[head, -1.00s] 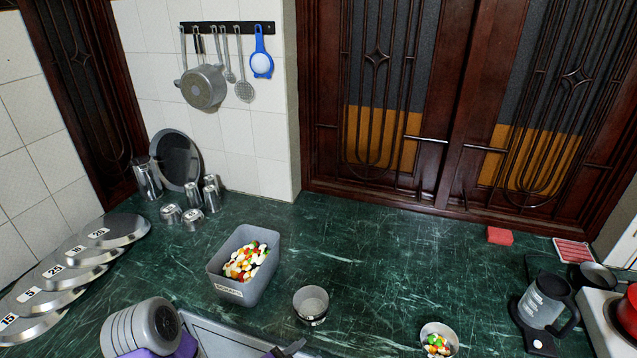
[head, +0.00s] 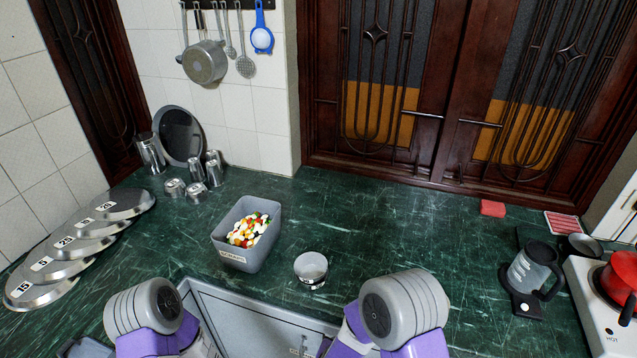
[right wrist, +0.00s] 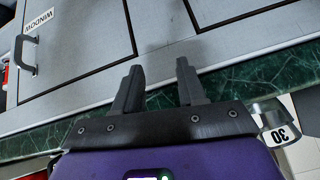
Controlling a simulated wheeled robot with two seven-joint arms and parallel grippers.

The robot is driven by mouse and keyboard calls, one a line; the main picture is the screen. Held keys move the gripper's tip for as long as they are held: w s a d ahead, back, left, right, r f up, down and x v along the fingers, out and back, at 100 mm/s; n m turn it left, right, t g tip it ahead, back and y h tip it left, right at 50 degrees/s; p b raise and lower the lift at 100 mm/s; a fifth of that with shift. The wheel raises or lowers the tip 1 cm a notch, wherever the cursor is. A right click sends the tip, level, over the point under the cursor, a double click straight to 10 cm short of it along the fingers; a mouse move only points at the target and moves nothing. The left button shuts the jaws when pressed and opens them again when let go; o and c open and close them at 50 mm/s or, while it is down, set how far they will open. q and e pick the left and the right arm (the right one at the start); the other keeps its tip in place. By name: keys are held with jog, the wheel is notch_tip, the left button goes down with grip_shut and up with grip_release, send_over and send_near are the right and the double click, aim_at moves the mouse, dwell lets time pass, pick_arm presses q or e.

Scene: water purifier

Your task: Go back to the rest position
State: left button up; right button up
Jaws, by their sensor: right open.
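My right gripper (right wrist: 159,68) shows in the right wrist view, its two dark fingers apart with nothing between them. It is in front of a grey cabinet face (right wrist: 75,45) and the green counter edge. In the head view, thick grey-and-purple links of my left arm (head: 146,310) and right arm (head: 405,308) show at the bottom. Neither gripper shows there, and my left gripper is in no view.
A grey bin (head: 246,240) of colourful pieces and a small grey cup (head: 311,270) stand on the green counter (head: 400,230). Numbered lids (head: 75,246) lie left. A dark mug (head: 535,270) and a stove (head: 600,310) with a red pot (head: 622,275) are right.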

jog(key=s+d+f+n+g+y, duration=0.1)
jog(key=s+d+f+g+y, duration=0.1)
jog(key=s, duration=0.6)
jog(key=s+d+f+n+g+y, duration=0.1)
jog(key=s+f+g+y, duration=0.3)
jog(key=s, duration=0.5)
notch_tip(320, 180, down, 2)
jog(key=shift+d+f+n+g, duration=0.25)
jog(key=shift+d+n+g, duration=0.1)
jog(key=shift+n+g, duration=0.05)
